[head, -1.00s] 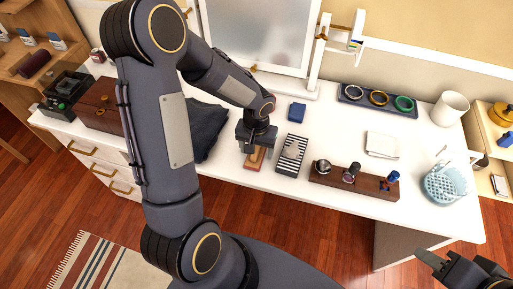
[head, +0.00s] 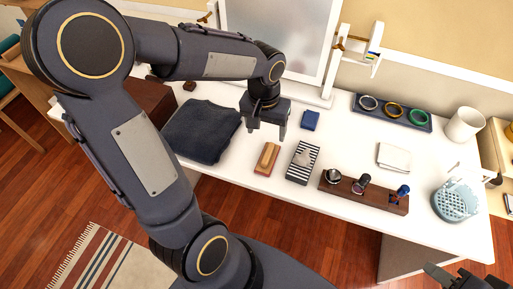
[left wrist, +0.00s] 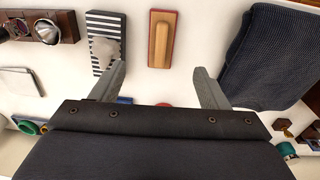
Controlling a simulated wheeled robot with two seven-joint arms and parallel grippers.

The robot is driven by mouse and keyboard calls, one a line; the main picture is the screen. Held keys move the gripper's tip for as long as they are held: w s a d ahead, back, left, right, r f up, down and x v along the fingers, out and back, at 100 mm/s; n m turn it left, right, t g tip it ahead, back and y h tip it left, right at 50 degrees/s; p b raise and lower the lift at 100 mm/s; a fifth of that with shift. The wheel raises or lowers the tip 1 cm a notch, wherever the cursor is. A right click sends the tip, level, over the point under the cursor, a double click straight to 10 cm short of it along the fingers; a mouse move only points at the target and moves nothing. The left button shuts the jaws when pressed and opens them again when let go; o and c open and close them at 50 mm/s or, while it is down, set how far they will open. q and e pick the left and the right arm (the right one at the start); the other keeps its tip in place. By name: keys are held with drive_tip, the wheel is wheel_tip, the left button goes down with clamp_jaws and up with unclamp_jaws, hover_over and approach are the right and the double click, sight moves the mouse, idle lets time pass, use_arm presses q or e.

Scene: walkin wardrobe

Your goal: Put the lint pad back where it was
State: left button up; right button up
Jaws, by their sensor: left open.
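The lint pad, a wooden-backed block with a red edge (head: 267,158), lies flat on the white table near its front edge, between the dark folded cloth and the striped box. It also shows in the left wrist view (left wrist: 162,38), lying beyond the fingertips. My left gripper (head: 267,126) is open and empty, raised above the table behind the pad. Its two fingers show spread apart in the left wrist view (left wrist: 160,74). My right gripper (head: 442,275) is only partly in view at the bottom right corner, away from the pad.
A striped box (head: 303,162) stands close to the pad's right. A dark folded cloth (head: 203,132) lies left. A wooden holder with watches (head: 364,193), a small blue box (head: 310,120), a bangle tray (head: 394,111) and a blue basket (head: 455,201) stand further right. A mirror stands behind.

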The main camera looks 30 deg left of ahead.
use_arm(q)
drive_tip(key=s+d+r+t+h, duration=0.1)
drive_tip(key=s+d+r+t, duration=0.1)
drive_tip(key=s, duration=0.5)
drive_tip(key=s+d+r+m+t+h, duration=0.1)
drive_tip(key=s+d+r+t+h, duration=0.1)
drive_tip(key=s, duration=0.6)
wheel_tip(320, 180, up, 2)
drive_tip(key=shift+r+t, duration=0.1)
drive_tip(key=shift+t, duration=0.5)
